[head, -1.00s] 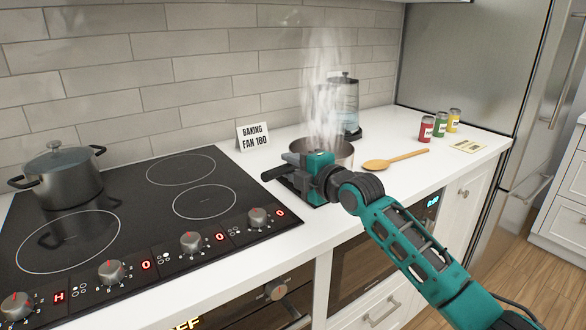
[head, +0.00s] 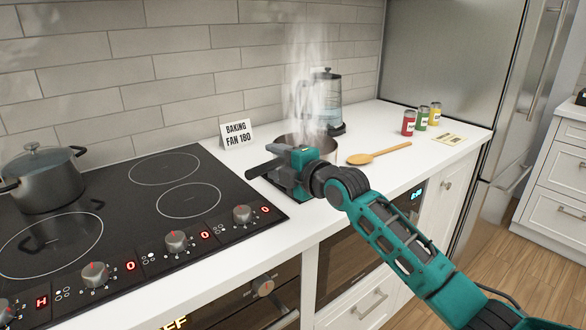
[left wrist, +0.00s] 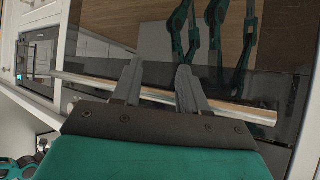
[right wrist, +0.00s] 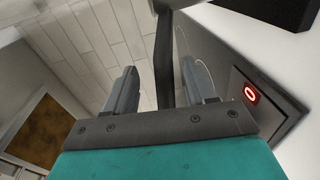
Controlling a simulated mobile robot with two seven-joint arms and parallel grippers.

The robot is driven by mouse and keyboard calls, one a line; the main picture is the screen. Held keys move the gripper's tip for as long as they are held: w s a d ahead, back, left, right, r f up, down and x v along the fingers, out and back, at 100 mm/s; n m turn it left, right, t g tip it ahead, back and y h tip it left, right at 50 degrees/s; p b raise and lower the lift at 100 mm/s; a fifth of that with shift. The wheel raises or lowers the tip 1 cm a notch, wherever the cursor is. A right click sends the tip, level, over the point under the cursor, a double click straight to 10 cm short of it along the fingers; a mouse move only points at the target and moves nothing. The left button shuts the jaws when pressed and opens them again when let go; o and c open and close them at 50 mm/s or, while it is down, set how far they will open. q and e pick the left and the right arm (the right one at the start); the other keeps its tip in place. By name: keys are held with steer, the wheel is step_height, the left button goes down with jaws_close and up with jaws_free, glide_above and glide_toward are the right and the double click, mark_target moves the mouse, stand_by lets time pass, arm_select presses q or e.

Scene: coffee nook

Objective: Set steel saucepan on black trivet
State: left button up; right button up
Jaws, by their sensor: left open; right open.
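The steel saucepan (head: 322,148) stands on the counter right of the hob, steaming, partly hidden behind my right gripper (head: 281,172). Its dark handle (head: 260,170) points left towards the hob. In the right wrist view the handle (right wrist: 163,60) lies between the spread fingers of my right gripper (right wrist: 160,82), with gaps at both sides. A flat black piece (right wrist: 272,10) on the counter there may be the black trivet; how the pan sits to it is hidden. My left gripper (left wrist: 158,86) is open and empty, low before a pale bar (left wrist: 75,78) and dark glass.
A lidded pot (head: 48,182) stands on the hob (head: 130,215) at left. A sign (head: 237,134) and a kettle (head: 328,98) stand behind. Front right counter is clear.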

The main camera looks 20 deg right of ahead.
arm_select(q)
steer(key=shift+a, duration=0.2)
arm_select(e)
steer(key=v, duration=1.1)
steer(key=shift+s, duration=0.3)
arm_select(q)
steer(key=shift+s, duration=0.1)
arm_select(e)
steer(key=shift+d, duration=0.15)
